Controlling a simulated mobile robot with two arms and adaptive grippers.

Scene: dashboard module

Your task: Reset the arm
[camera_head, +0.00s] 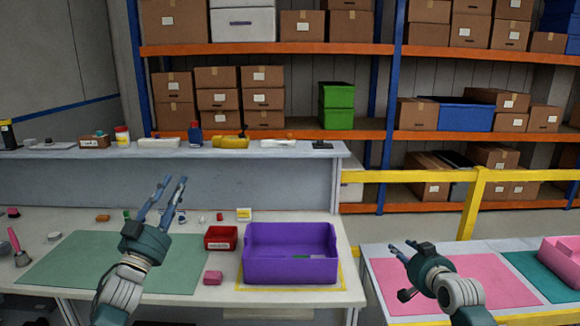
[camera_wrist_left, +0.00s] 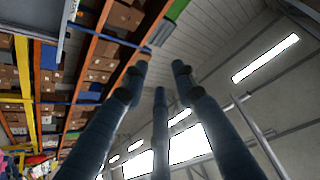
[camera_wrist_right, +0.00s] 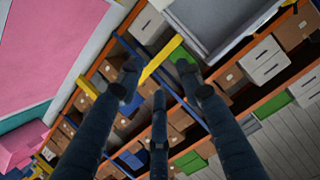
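My left gripper (camera_head: 174,182) is raised above the green mat on the left table, its blue fingers pointing up. In the left wrist view (camera_wrist_left: 159,72) its three fingers are spread with nothing between them. My right gripper (camera_head: 402,247) is over the pink mat of the right table, fingers pointing up and to the left. In the right wrist view (camera_wrist_right: 158,75) its fingers are also apart and empty. Neither gripper touches any object.
A purple bin (camera_head: 290,270) stands on the left table beside a small red box (camera_head: 220,238) and a pink block (camera_head: 213,277). A pink container (camera_head: 562,258) sits at the far right. A yellow rail (camera_head: 470,205) and shelves with cartons stand behind. The green mat (camera_head: 70,262) is largely clear.

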